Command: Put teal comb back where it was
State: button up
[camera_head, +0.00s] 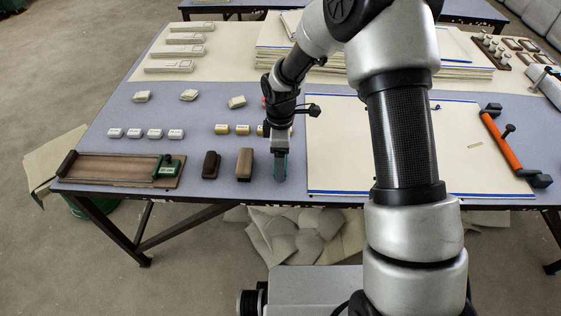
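A small teal piece, which looks like the teal comb (281,168), shows right at the tip of my gripper (280,153), near the table's front edge. My gripper points down, just right of the brown block. The fingers and the comb overlap in this view and are small, so I cannot tell whether the fingers are closed on it or whether it touches the table.
A dark block (211,164) and a brown block (245,164) stand left of my gripper. A wooden board (115,168) with a green part lies further left. A blue-edged cream sheet (340,165) lies right, with an orange-handled tool (501,141) beyond. Small labelled blocks (154,134) stand behind.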

jog(key=shift+f, duration=0.35)
jog(key=shift+f, duration=0.1)
jog(key=shift+f, duration=0.15)
jog(key=o, duration=1.1)
